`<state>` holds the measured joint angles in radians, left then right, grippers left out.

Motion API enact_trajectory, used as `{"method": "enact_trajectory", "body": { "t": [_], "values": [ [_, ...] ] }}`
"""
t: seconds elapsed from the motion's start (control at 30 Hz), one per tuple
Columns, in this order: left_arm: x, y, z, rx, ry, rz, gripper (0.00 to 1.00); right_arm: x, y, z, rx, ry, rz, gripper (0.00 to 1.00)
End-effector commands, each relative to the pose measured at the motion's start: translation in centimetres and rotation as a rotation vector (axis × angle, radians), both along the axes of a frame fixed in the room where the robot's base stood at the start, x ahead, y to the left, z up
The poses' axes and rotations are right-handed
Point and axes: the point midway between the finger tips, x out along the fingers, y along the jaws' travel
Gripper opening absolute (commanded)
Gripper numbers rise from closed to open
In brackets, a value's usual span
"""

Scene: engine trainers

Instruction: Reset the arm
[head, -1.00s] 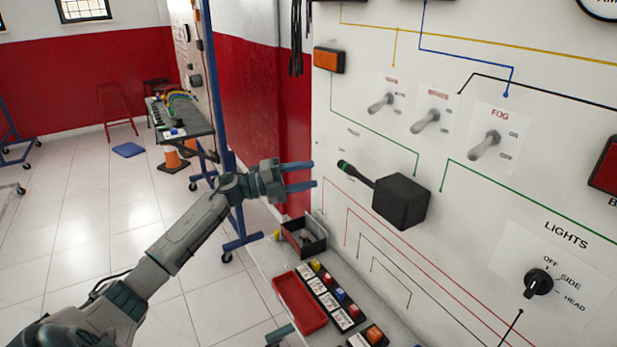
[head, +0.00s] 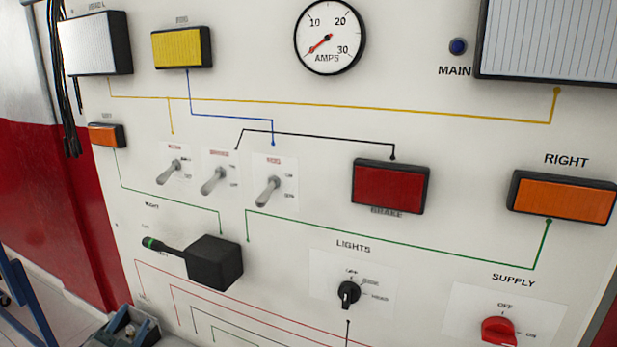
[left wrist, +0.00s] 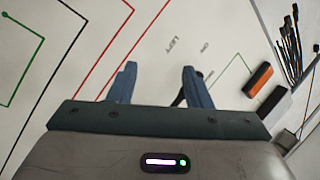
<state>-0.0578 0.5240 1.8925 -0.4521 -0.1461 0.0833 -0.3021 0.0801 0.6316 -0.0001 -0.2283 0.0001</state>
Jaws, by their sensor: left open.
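My left gripper (left wrist: 159,69) shows in the left wrist view. Its two blue-grey fingers are apart, with white panel seen between them and nothing held. A dark thing shows partly behind the right-hand finger; I cannot tell what it is. In the head view I cannot make out the left gripper clearly. My right gripper is in no view.
The upright white panel carries a black box with a stalk lever (head: 214,262), toggle switches (head: 215,180), a LIGHTS knob (head: 348,292), a red SUPPLY knob (head: 499,331) and an ammeter (head: 330,37). Black cables (head: 65,85) hang at its left edge.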

Motion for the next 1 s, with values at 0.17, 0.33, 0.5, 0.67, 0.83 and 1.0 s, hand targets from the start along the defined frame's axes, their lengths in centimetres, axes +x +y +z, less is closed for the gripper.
{"method": "enact_trajectory", "body": {
  "t": [0.17,0.33,0.5,0.67,0.83,1.0],
  "values": [
    [-6.2,-1.7,-6.5,-0.234,0.275,0.196,0.45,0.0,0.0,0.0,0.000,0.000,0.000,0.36],
    [-14.1,-4.2,-12.2,-0.419,0.590,0.354,0.45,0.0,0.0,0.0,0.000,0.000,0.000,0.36],
    [-21.1,-6.7,-15.2,-0.528,0.846,0.446,0.45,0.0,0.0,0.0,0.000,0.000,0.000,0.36],
    [-25.9,-8.6,-16.4,-0.586,1.015,0.493,0.45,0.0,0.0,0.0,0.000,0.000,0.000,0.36],
    [-30.3,-10.4,-16.8,-0.630,1.166,0.524,0.45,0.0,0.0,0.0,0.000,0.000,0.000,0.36],
    [-34.4,-12.2,-16.7,-0.664,1.306,0.546,0.45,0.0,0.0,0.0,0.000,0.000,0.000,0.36]
  ]
}}
